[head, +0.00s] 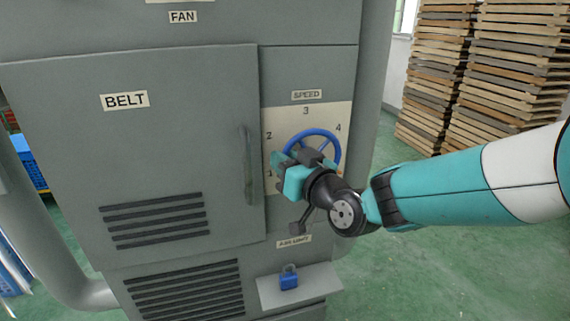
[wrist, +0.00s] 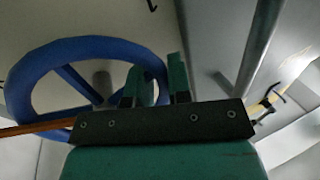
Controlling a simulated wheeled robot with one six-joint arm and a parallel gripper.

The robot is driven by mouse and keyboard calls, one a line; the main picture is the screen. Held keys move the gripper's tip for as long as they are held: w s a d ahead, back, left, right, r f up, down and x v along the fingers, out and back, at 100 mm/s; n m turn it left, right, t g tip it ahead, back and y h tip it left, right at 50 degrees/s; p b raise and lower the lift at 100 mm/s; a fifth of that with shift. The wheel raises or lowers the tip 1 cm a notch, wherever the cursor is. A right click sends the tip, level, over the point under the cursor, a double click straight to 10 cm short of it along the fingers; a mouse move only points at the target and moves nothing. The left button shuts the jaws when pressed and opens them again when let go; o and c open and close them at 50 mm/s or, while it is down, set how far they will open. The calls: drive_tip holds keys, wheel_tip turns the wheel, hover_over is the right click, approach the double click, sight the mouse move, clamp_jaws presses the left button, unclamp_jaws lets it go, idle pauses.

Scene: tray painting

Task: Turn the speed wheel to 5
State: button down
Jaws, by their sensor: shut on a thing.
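The blue speed wheel (head: 326,134) is mounted on a cream dial plate (head: 335,110) under a SPEED label (head: 306,95). My gripper (head: 284,162) is at the wheel's lower left in the head view. In the wrist view the wheel (wrist: 28,80) fills the left side, and my gripper's two fingers (wrist: 157,82) are shut on the right side of its rim. A thin orange-brown bar (wrist: 35,128) crosses the lower left; I cannot tell if it belongs to the wheel.
A grey BELT door (head: 170,160) with a vertical handle (head: 248,165) is close left of the dial. A blue padlock (head: 289,281) sits on a ledge below. A dark lever (head: 300,224) shows under my gripper. Wooden pallets (head: 490,70) are stacked at the back right.

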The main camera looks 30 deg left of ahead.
drive_tip(key=c, duration=1.1)
unclamp_jaws()
drive_tip(key=shift+s+a, duration=0.1)
drive_tip(key=shift+s, duration=0.05)
drive_tip(key=shift+c, duration=0.2)
drive_tip(key=r+b+v, duration=0.1)
drive_tip(key=b+v, duration=0.5)
drive_tip(key=v, duration=1.1)
drive_tip(key=shift+d+f, duration=0.25)
drive_tip(key=shift+f, duration=0.15)
